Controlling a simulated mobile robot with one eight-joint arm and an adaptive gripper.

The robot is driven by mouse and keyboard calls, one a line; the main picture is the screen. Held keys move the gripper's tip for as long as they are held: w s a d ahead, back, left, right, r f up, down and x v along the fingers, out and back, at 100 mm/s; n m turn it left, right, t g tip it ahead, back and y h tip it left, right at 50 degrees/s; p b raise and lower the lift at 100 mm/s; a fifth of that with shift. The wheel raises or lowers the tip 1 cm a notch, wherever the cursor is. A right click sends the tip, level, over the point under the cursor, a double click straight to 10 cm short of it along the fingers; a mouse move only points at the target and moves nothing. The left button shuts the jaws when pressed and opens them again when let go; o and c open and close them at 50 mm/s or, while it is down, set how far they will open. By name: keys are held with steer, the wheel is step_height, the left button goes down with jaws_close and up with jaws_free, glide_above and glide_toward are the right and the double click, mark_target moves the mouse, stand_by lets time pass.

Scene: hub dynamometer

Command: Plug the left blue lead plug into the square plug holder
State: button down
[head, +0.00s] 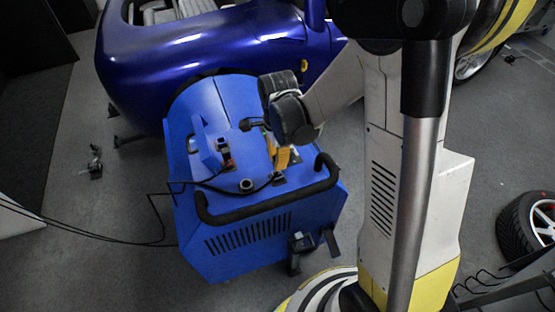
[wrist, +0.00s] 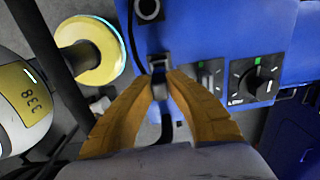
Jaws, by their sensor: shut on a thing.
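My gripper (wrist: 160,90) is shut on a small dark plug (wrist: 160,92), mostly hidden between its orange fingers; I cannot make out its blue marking. A black lead shows just below the fingertips. A dark squarish fitting (wrist: 158,62), apparently the square plug holder, sits on the blue machine right at the fingertips. I cannot tell whether the plug is inside it or just in front of it. In the head view my gripper (head: 282,157) is over the top panel of the blue machine (head: 245,245), and the arm partly hides the panel there.
A round socket (wrist: 149,9) lies beyond the fitting in the wrist view, and a black dial (wrist: 264,84) to its right. A black handle (head: 265,205) crosses the machine's front. Black cables (head: 110,238) run left. A blue car (head: 200,50) stands close behind.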

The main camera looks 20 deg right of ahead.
steer(key=shift+f, duration=0.15)
steer(key=shift+f+b, duration=1.4)
steer(key=shift+b, duration=0.05)
steer(key=c, duration=1.4)
jaws_free()
steer(key=shift+r, duration=0.15)
step_height(320, 180, up, 12)
steer(key=shift+f, duration=0.1)
